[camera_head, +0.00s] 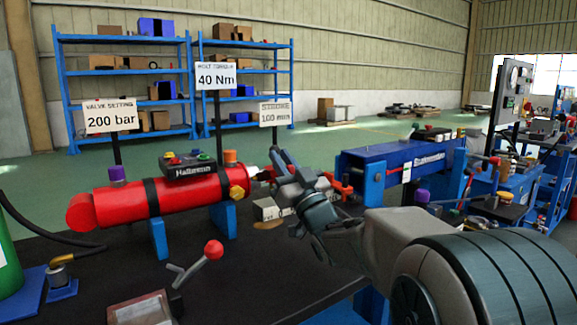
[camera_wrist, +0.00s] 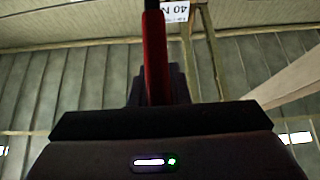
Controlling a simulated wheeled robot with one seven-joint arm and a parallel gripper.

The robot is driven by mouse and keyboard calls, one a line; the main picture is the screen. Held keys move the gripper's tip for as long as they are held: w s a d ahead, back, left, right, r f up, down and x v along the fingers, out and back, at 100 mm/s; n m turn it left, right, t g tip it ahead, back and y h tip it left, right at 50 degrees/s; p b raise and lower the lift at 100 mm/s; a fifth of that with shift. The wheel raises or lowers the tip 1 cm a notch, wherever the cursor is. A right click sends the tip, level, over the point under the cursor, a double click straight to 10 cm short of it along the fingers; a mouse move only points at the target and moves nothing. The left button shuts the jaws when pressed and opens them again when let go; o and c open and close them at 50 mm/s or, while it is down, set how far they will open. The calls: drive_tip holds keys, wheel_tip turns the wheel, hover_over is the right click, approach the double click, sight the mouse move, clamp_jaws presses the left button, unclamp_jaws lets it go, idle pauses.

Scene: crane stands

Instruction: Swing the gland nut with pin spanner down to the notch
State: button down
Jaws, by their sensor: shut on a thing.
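The red cylinder (camera_head: 150,198) lies level on blue supports, with a brass fitting (camera_head: 238,192) near its right end. The gland nut at that end is small and mostly hidden by my gripper, and I cannot make out the notch. My gripper (camera_head: 277,166) is just right of the cylinder's end. In the wrist view, a red bar with a dark tip, the pin spanner's handle (camera_wrist: 155,55), stands up from between the jaws (camera_wrist: 155,98). The jaws are shut on it. The spanner's pin end is hidden.
A red-knobbed lever (camera_head: 213,250) stands on the dark bench in front of the cylinder. A blue beam bench (camera_head: 400,157) is behind my arm to the right. Sign posts with a 40 Nm card (camera_head: 216,76) rise behind the cylinder. Blue shelves (camera_head: 125,40) are far back.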

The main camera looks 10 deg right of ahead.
drive_tip(key=shift+f, duration=0.1)
drive_tip(key=c, duration=1.4)
unclamp_jaws()
drive_tip(key=shift+o, duration=0.2)
drive_tip(key=v, duration=0.7)
drive_tip(key=shift+s, duration=0.2)
drive_tip(key=shift+d+f, duration=0.1)
drive_tip(key=shift+f, duration=0.05)
